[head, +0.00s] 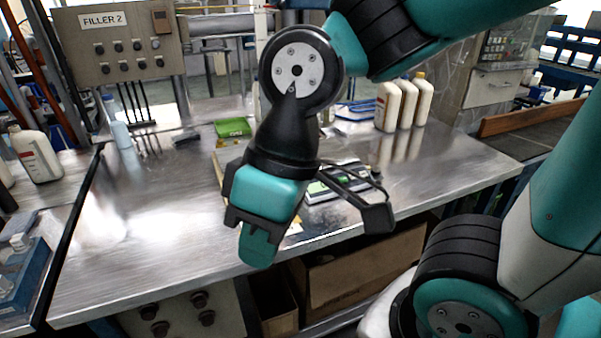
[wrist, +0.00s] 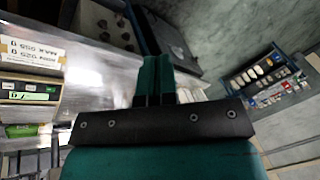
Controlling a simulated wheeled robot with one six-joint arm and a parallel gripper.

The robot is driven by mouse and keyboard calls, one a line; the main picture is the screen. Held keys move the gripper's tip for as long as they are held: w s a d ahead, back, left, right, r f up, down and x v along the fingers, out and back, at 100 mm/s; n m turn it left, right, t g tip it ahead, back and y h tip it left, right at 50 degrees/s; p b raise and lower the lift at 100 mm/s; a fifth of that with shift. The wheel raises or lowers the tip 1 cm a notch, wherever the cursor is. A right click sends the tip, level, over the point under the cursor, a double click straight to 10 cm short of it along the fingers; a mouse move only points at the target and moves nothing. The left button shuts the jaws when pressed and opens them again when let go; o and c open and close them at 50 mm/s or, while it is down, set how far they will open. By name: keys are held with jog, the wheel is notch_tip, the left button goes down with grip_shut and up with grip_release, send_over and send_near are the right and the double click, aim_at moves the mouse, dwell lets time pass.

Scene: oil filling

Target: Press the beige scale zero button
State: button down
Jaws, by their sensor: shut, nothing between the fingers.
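Small buttons sit beside the display, too small to tell which is the zero button. My gripper (head: 257,250) is shut and empty, pointing down by the bench's front edge. In the wrist view its teal fingertips (wrist: 154,66) are together, to the right of the scale panel and apart from it in the picture.
White bottles (head: 403,103) stand at the back right of the bench, and a green box (head: 233,128) lies at the back. A control panel marked FILLER 2 (head: 115,45) is at the back left. Cardboard boxes (head: 350,275) sit below.

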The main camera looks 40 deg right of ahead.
jog(key=shift+w, duration=0.2)
jog(key=w+d+f+m+t+p, duration=0.1)
jog(key=w+d+m+t+p, duration=0.1)
jog(key=w+m, duration=0.5)
jog(key=w+d+f+m+t+y+p, duration=0.1)
jog(key=w+d+f+m+t, duration=0.2)
jog(key=w, duration=0.7)
jog(key=w+d+m+t+p, duration=0.1)
jog(key=w+m+t+p, duration=0.1)
jog(key=w+m, duration=0.55)
jog(key=w+d+f+m+t+h+p, duration=0.2)
jog(key=w+d+f+m+t+h, duration=0.1)
jog(key=d+m, duration=0.5)
jog(key=w+d+f+m+t+h+p, duration=0.1)
jog(key=w+d+f+m+t+h, duration=0.2)
jog(key=d, duration=0.9)
jog(key=w+f+m+h, duration=0.1)
jog(key=w+f+m, duration=0.2)
jog(key=f+m, duration=0.2)
jog(key=shift+m+p, duration=0.35)
jog(key=shift+m, duration=0.2)
